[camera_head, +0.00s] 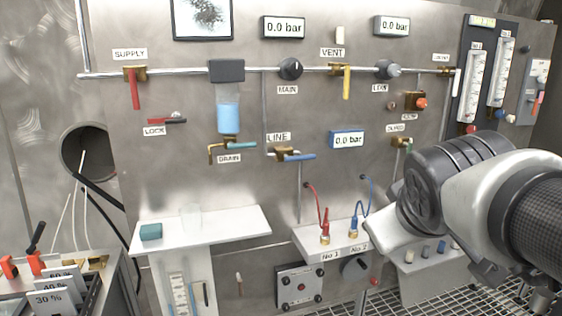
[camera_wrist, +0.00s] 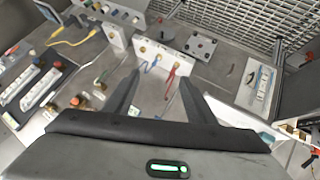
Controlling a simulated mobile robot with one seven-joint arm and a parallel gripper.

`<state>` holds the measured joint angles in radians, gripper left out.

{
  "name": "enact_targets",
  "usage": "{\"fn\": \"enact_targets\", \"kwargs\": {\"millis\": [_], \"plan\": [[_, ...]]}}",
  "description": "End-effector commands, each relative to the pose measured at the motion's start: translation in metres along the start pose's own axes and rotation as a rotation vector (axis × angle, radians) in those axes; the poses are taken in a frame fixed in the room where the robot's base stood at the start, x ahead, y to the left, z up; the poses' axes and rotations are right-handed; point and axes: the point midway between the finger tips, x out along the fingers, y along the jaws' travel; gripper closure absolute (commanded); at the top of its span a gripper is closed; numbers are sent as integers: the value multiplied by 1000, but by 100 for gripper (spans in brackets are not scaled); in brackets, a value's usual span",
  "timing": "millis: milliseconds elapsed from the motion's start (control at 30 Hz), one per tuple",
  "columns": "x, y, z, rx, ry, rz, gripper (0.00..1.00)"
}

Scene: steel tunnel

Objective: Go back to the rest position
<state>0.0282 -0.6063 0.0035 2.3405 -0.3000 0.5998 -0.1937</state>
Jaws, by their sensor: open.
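My gripper (camera_wrist: 158,97) is in the wrist view, its two dark fingers spread apart with nothing between them. It is open in front of the steel panel, pointing toward the white No 1 and No 2 shelf (camera_wrist: 163,57). In the head view my white and black arm reaches in from the right, and the fingers are hidden there. The steel panel (camera_head: 300,110) fills the middle, with a red supply lever (camera_head: 135,92), a yellow vent lever (camera_head: 346,84) and a blue-filled cylinder (camera_head: 229,117).
A red hose (camera_head: 318,200) and a blue hose (camera_head: 368,192) rise from the shelf (camera_head: 310,241). Grating (camera_head: 475,300) covers the floor at right.

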Motion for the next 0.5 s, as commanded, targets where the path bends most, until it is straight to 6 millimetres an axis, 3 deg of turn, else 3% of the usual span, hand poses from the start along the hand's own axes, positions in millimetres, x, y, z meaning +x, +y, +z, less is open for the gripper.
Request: {"fn": "enact_targets", "kwargs": {"millis": [33, 200, 267, 500], "plan": [[-5, -22, 28, 96, -61, -60, 49], [-29, -102, 108, 394, -289, -258, 49], [-59, -82, 78, 400, -292, -259, 49], [-121, -41, 20, 394, -290, -255, 49]]}}
